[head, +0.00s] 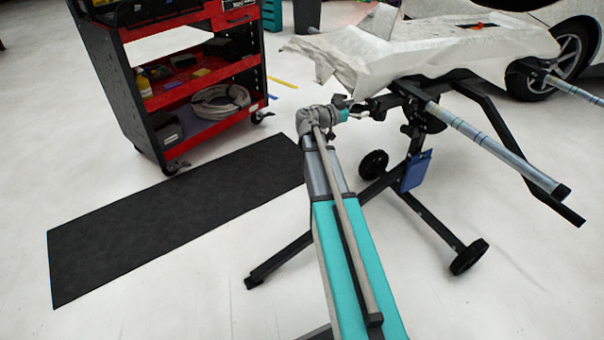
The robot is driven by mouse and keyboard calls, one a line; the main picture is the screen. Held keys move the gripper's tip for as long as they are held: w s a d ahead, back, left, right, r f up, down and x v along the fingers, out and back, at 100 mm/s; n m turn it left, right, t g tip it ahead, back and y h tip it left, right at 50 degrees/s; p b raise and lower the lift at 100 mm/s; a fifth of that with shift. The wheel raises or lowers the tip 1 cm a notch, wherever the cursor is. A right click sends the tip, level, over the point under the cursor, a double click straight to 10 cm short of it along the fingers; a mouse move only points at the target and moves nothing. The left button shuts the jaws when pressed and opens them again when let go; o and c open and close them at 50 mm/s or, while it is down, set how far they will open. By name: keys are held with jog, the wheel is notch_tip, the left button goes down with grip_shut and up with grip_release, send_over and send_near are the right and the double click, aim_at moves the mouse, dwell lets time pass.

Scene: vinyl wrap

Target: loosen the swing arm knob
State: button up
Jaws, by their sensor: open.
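My gripper (358,112) is at the end of my arm, close to the left side of the black stand (418,145). It is small in the head view, but its jaws look open. A dark, knob-like part (378,107) of the stand sits just right of the fingertips. I cannot tell whether they touch it or surround it. Which part is the swing arm knob is hard to tell at this size. The stand carries a white, wrapped car panel (410,48) with a loose, wrinkled edge on its left.
Grey tubular bars (490,145) reach out from the stand to the lower right. Its wheeled legs (468,256) spread over the floor. A red and black tool cart (185,75) stands at the upper left by a dark mat (170,220). A white car (585,30) is at the upper right.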

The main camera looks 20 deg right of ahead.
jog(key=a, duration=0.9)
jog(key=s+a+f+n+y+p, duration=0.2)
jog(key=s+a+f+n+y, duration=0.2)
jog(key=a, duration=0.3)
jog(key=s+a+f+n+y+p, duration=0.2)
jog(key=s+a+f+n+y, duration=0.3)
jog(key=a+f+n+y, duration=0.1)
jog(key=shift+s+a+f+g+y, duration=0.3)
jog(key=shift+a+f+y, duration=0.2)
jog(key=shift+a, duration=0.7)
jog(key=w+d+r+m+h+b, duration=0.2)
jog(key=w+d+r+m+h, duration=0.2)
jog(key=d, duration=0.3)
jog(key=w+d+r+m+h+b, duration=0.2)
jog(key=w+d+r+m+h, duration=0.2)
jog(key=d+r+m+h, duration=0.1)
jog(key=d+r+h, duration=0.1)
jog(key=d+h, duration=0.1)
jog(key=shift+w+d+r+t+b, duration=0.3)
jog(key=shift+w+d+t, duration=0.1)
